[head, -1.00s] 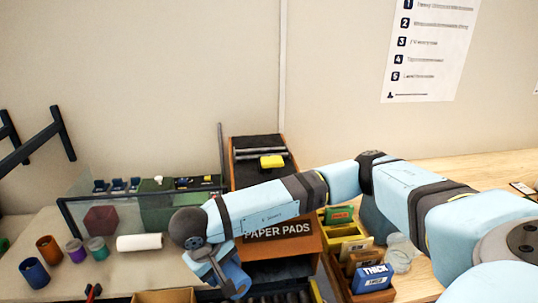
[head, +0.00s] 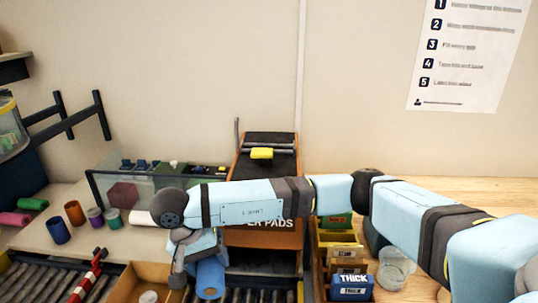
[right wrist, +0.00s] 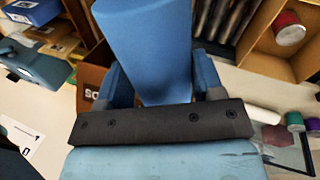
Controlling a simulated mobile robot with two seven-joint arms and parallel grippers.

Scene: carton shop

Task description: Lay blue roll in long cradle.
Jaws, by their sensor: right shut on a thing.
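The blue roll (head: 210,279) hangs below my right wrist in the head view. In the right wrist view the blue roll (right wrist: 148,50) fills the space between the two fingers of my right gripper (right wrist: 150,85), which is shut on it. The roll is held above the bench and roller conveyor. My arm hides part of the bench behind it. I cannot make out for certain which thing is the long cradle. My left gripper is not in view.
An open carton (head: 122,288) stands at the lower left, near a roller conveyor (head: 40,280) and a red-and-black tool (head: 88,275). Small coloured rolls stand on the bench, including a dark blue one (head: 58,230). A glass-sided bin (head: 100,185) is behind. Boxes and a clear jar (head: 395,268) are right.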

